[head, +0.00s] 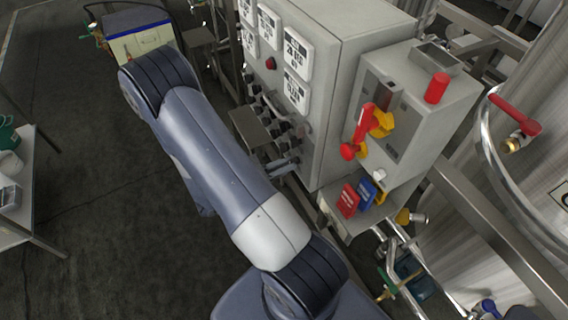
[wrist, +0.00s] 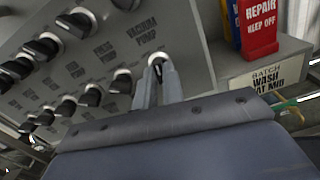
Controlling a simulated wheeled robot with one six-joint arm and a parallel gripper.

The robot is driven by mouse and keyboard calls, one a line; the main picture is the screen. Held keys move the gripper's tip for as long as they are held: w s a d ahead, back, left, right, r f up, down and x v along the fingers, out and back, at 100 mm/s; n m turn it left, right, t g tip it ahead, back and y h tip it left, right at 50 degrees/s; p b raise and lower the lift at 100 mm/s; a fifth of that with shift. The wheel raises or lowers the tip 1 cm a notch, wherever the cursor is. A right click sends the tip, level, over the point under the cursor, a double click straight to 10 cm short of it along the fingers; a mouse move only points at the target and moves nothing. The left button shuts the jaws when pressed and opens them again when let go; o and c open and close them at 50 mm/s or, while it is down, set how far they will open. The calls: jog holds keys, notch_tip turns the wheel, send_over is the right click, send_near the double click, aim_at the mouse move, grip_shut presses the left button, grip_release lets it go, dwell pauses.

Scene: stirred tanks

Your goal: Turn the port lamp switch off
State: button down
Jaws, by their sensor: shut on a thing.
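A grey switch panel (wrist: 185,25) fills the upper left of the wrist view, with rows of black knobs on pale round bases. My gripper (wrist: 158,78) reaches up to the panel in the wrist view, its two fingers closed around a small dark switch (wrist: 157,70) with a pale base. The held switch lies at the right end of its row, beside a black knob (wrist: 121,82). The fingers hide much of it, and I cannot read a port lamp label. The label "VACUUM PUMP" is legible above. In the head view, knobs (head: 272,118) show on the cabinet's front.
A red "REPAIR KEEP OFF" tag (wrist: 257,25) stands right of the panel, above a "BATCH WASH AT MID" label (wrist: 262,80). In the head view, a grey box with a red and yellow handle (head: 365,122) juts out right of the cabinet (head: 345,75). Open floor lies left.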

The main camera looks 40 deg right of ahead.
jog(key=shift+n+p, duration=1.05)
jog(key=shift+n, duration=2.75)
jog(key=c, duration=1.5)
grip_release()
jog(key=b+v, duration=0.2)
jog(key=v, duration=0.9)
jog(key=shift+f, duration=0.1)
jog(key=shift+s+d, duration=0.1)
